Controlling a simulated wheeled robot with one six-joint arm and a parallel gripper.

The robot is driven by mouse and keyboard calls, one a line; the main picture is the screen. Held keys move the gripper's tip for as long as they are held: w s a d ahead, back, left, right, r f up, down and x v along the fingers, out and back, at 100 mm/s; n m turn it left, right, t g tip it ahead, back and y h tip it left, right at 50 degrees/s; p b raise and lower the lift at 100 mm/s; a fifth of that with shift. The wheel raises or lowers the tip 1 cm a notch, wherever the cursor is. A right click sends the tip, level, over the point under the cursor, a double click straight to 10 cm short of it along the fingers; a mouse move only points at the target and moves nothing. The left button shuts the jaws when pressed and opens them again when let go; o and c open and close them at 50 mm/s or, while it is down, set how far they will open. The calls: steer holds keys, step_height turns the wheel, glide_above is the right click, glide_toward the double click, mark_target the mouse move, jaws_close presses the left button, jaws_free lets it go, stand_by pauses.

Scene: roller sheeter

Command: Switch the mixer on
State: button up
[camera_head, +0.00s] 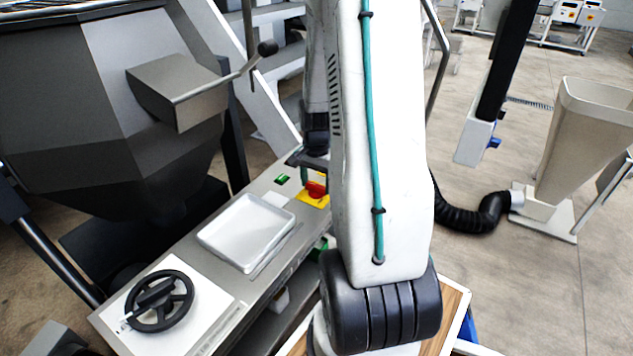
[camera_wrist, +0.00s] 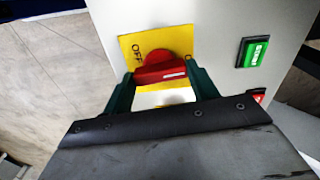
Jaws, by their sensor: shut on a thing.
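A red rotary switch knob (camera_wrist: 160,70) sits on a yellow plate (camera_wrist: 130,46) marked "OFF" on a light grey panel. My gripper (camera_wrist: 163,78) has its green fingers on either side of the knob, shut on it. The white mark on the knob points to the right in the wrist view. In the head view the red knob (camera_head: 316,189) and yellow plate (camera_head: 304,197) show on the machine's top, with my gripper (camera_head: 314,178) over them, partly hidden by my arm. The lower part of the plate is hidden by the gripper.
A green button (camera_wrist: 253,52) is right of the knob in the wrist view, with a red button (camera_wrist: 259,95) below it. In the head view a white tray (camera_head: 246,232), a black handwheel (camera_head: 160,301) and a large grey hopper (camera_head: 110,110) stand to the left.

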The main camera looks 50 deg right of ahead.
mark_target(317, 185)
steer(key=shift+d+m, duration=0.1)
steer(key=shift+m, duration=0.5)
steer(key=o, duration=1)
steer(key=shift+r, duration=0.15)
step_height(317, 185, up, 8)
steer(key=shift+f, duration=0.2)
steer(key=shift+s, duration=0.1)
stand_by(0.3)
